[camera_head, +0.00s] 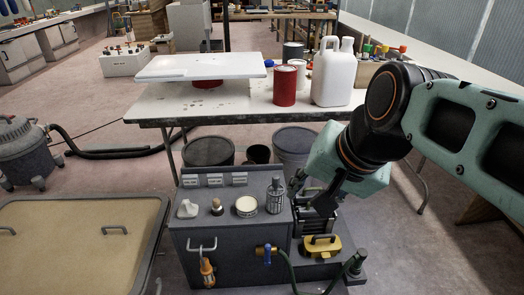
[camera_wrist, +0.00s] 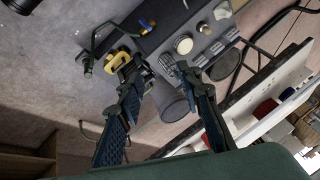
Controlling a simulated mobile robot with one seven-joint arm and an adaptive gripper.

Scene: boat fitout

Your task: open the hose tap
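The hose tap (camera_head: 267,256) has a brass body and a blue handle. It sits low on the front of the dark grey cabinet, with a dark green hose (camera_head: 287,268) leading away to the right. The tap also shows small near the top of the wrist view (camera_wrist: 144,31). My gripper (camera_head: 308,194) is above and to the right of the tap, over the cabinet's right end and apart from the tap. In the wrist view my gripper's two fingers (camera_wrist: 157,70) are spread, with nothing seen held between them.
The cabinet top (camera_head: 229,204) carries a white fitting, a knob, a round gauge-like disc and a grey cylinder (camera_head: 275,195). A yellow-handled item (camera_head: 321,246) stands right of the tap. A screwdriver with an orange handle (camera_head: 207,270) hangs left of it. A workbench (camera_head: 180,107) stands behind.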

